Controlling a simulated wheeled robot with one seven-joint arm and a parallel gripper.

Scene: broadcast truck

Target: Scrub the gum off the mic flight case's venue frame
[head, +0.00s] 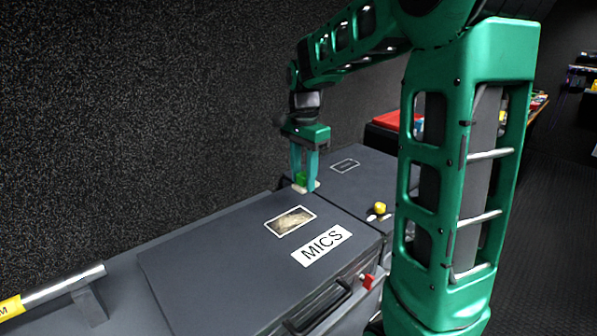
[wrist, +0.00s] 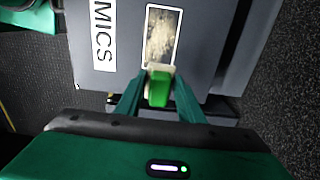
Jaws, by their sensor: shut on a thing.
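The mic flight case is dark grey, with a white MICS label (head: 322,245) on its lid (head: 205,255). The white-edged venue frame (head: 290,221) lies behind the label and is covered in a pale, blotchy beige residue. It also shows in the wrist view (wrist: 161,36). My gripper (head: 304,178) is shut on a green block with a cream underside (wrist: 158,88), which looks like a scrubber. It holds it beyond the frame's far end, near the case's edge. In the wrist view the block's tip is close to the frame's end. I cannot tell whether it touches the lid.
A second grey case (head: 345,185) with a small outlined frame stands behind. A yellow knob-like item (head: 379,208) and pale bits sit on it. A red latch (head: 367,281) is on the mic case's front. A metal bar (head: 60,287) lies at the left. A dark wall rises behind.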

